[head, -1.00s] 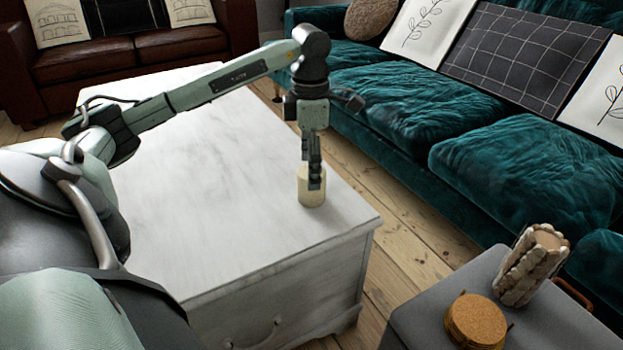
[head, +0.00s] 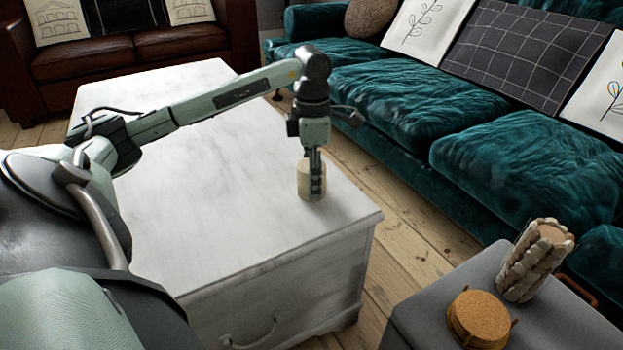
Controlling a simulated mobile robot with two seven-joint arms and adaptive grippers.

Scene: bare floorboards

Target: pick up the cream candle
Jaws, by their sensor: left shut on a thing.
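The cream candle (head: 304,182) is a short pale cylinder standing upright near the right edge of the white wooden chest (head: 200,220). My left gripper (head: 316,184) points straight down at the candle and is shut on it. Its dark fingers cover part of the candle's right side, and the far finger is hidden. I cannot tell whether the candle's base touches the chest top. My right gripper is not in view.
The chest top is otherwise clear. A teal sofa (head: 400,110) stands beyond it on the right, past a strip of floorboards. A grey table (head: 450,285) at lower right holds cork coasters (head: 480,318) and a wood-sided candle holder (head: 533,262). A brown leather sofa (head: 100,62) is behind.

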